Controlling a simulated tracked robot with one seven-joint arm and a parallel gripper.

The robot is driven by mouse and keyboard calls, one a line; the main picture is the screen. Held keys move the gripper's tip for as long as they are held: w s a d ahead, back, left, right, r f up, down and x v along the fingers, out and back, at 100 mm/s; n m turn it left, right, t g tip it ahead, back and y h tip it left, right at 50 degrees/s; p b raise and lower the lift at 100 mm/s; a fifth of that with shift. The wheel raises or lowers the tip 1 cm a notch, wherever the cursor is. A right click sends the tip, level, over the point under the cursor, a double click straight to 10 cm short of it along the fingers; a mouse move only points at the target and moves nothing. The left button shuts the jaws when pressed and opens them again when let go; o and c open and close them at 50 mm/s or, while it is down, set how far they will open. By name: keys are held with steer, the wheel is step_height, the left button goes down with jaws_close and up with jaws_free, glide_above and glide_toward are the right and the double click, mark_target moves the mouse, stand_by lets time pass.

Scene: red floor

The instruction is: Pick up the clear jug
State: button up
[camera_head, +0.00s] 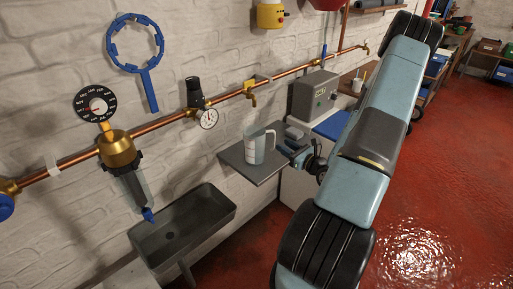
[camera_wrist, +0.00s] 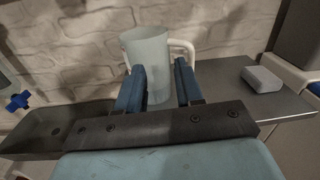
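The clear jug (camera_head: 257,150), a translucent whitish vessel with a handle, stands upright on a small grey shelf (camera_head: 262,171) against the brick wall. In the wrist view the jug (camera_wrist: 148,50) is straight ahead, its handle to the right. My gripper (camera_head: 287,147) is at the right of the jug in the head view. In the wrist view my gripper (camera_wrist: 159,66) has its two blue fingers apart, and the jug's lower body shows in the gap between them. The left finger overlaps the jug's left edge. I cannot tell whether the fingertips reach around the jug.
A light grey block (camera_wrist: 262,79) lies on the shelf to the right. A dark sink (camera_head: 183,226) is left of the shelf. A copper pipe (camera_head: 150,126) with gauges and taps runs along the wall above. A grey box (camera_head: 313,95) stands behind. Red floor at the right is open.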

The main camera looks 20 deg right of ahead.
step_height(320, 180, down, 3)
steer(key=d+m+h, duration=0.3)
glide_toward(274, 134)
steer(key=w+f, duration=0.1)
steer(key=w, duration=0.4)
steer(key=shift+w+a+f, duration=0.1)
steer(key=shift+w+a, duration=0.05)
steer(key=shift+w, duration=0.75)
steer(key=shift+w+a+f, duration=0.1)
steer(key=shift+w+a, duration=0.05)
steer(key=shift+w, duration=0.75)
steer(key=shift+w+a+f, duration=0.1)
steer(key=shift+w+a, duration=0.1)
steer(key=shift+w, duration=0.7)
steer(key=shift+c, duration=0.3)
jaws_close()
